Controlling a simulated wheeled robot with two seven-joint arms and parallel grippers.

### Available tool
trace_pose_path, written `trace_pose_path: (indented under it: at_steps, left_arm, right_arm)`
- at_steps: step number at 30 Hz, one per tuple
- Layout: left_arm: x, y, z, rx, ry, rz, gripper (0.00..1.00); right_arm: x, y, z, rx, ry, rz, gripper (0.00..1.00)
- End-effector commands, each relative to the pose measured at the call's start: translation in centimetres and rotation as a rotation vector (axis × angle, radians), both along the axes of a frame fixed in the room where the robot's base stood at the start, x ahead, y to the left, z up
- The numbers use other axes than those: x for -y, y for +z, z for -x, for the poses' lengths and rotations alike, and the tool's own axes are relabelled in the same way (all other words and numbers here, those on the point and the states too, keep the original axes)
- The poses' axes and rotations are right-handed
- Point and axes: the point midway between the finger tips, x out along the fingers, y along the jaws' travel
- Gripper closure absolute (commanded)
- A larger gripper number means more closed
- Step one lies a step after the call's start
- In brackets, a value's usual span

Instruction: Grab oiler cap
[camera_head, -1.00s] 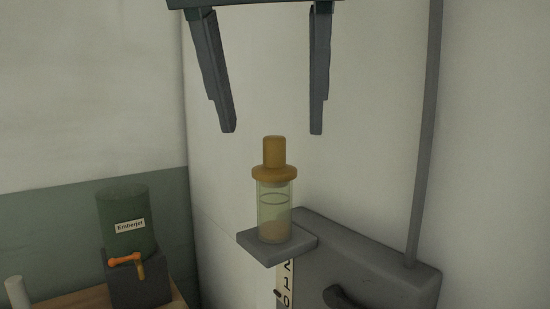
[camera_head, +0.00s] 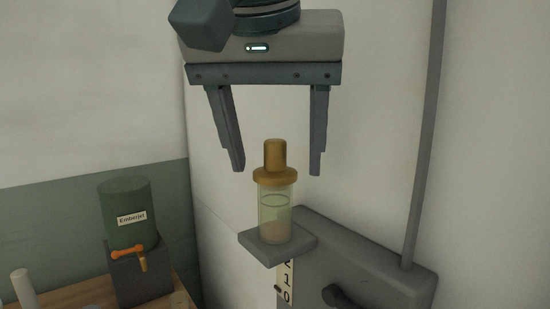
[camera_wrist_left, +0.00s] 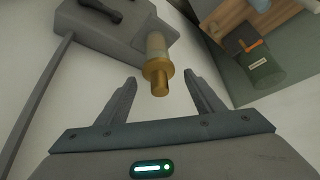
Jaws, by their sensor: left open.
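The oiler cap (camera_head: 275,158) is a brass-coloured knob with a wider flange. It sits upright on a clear oiler jar (camera_head: 275,208) with tan contents at the bottom. In the left wrist view the cap (camera_wrist_left: 159,80) lies just beyond the fingertips, roughly between them. My left gripper (camera_head: 276,172) is open and empty, pointing down, with its two fingers spread on either side of the cap's top in the head view. The fingers do not appear to touch the cap. My right gripper is not in view.
The jar stands on a small grey ledge (camera_head: 258,248) of a grey machine housing (camera_head: 365,270) with a dark lever. A vertical grey pipe (camera_head: 425,140) rises at right.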

Motion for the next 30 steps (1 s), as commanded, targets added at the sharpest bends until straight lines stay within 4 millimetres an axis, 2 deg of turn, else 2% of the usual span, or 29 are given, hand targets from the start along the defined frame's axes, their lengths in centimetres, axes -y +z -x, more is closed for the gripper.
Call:
trace_pose_path:
  at_steps: [15, 16, 17, 21, 30]
  left_arm:
    - [0.00, -0.33, -0.18, 0.000, 0.001, 0.000, 0.39]
    - [0.01, -0.33, -0.18, 0.000, 0.001, 0.000, 0.41]
    - [0.01, -0.33, -0.18, 0.000, 0.001, 0.000, 0.48]
    - [0.01, -0.33, -0.18, 0.000, 0.000, 0.000, 0.82]
    - [0.01, -0.30, -0.17, 0.000, 0.001, 0.000, 0.83]
  right_arm:
    - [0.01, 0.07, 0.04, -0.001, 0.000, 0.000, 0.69]
    - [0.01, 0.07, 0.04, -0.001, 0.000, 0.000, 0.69]
    - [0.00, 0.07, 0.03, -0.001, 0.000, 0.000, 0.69]
    - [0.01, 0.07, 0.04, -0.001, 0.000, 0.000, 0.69]
    - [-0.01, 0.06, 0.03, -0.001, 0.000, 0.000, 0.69]
